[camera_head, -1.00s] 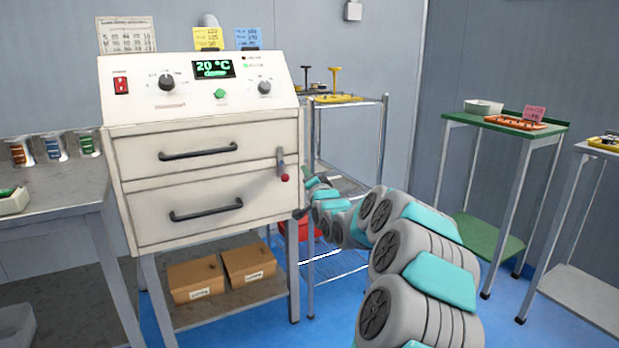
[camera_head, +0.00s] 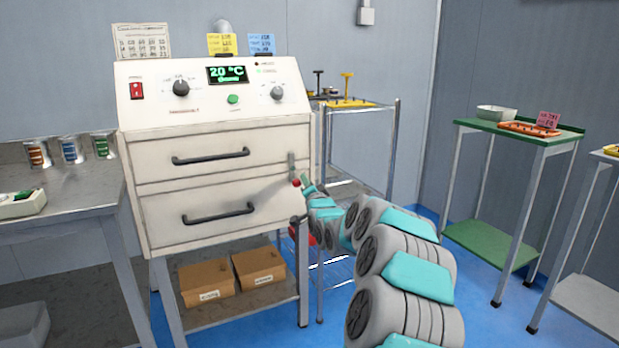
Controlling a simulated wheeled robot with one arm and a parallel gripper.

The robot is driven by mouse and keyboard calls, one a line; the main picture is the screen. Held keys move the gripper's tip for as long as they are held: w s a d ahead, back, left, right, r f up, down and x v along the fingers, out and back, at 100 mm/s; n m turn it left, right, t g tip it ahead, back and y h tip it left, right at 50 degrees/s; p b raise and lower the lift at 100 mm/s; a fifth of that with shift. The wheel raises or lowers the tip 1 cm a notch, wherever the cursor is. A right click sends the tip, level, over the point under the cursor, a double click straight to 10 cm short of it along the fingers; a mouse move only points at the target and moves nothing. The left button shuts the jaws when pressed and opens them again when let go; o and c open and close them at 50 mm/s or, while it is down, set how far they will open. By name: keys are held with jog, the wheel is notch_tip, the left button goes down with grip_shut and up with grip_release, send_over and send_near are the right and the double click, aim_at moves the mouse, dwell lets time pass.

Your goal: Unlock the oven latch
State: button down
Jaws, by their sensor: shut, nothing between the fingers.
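The oven (camera_head: 222,145) is a cream cabinet with a sloped control panel and two drawer-like fronts with dark bar handles. Its latch (camera_head: 291,163) is a small grey upright lever at the right edge of the fronts, with a red knob (camera_head: 296,182) at its lower end. My gripper (camera_head: 305,184) is shut and empty, just right of the red knob. I cannot tell whether it touches the knob. The fingers are small in this view and partly merge with my wrist. Both oven fronts look closed.
The display (camera_head: 227,74) reads 20 °C. A wire rack (camera_head: 362,110) stands close to the oven's right, behind my arm. Two cardboard boxes (camera_head: 207,283) sit on the shelf below. A grey bench (camera_head: 60,190) is at left; a green table (camera_head: 520,127) is at right.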

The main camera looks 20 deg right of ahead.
aim_at(294, 182)
jog(key=shift+a+f+m+g+b, duration=0.15)
jog(key=shift+a+m+b, duration=0.15)
jog(key=shift+m, duration=0.45)
jog(key=shift+a+f+m+g+b, duration=0.15)
jog(key=shift+m+b, duration=0.15)
jog(key=shift+m, duration=0.45)
jog(key=m+b, duration=0.1)
jog(key=a+m+b, duration=0.1)
jog(key=m, duration=0.1)
jog(key=shift+g, duration=0.4)
jog(key=m, duration=0.1)
jog(key=a+m+b, duration=0.1)
jog(key=m, duration=0.1)
jog(key=shift+g, duration=0.4)
jog(key=shift+a+r+m, duration=0.1)
jog(key=shift+r+m, duration=0.05)
jog(key=shift+m, duration=0.75)
jog(key=shift+a+b, duration=0.2)
jog(key=shift+b, duration=0.1)
jog(key=shift+s+a+r, duration=0.1)
jog(key=shift+a, duration=0.15)
jog(key=shift+a+r+b, duration=0.4)
jog(key=shift+a+r, duration=0.05)
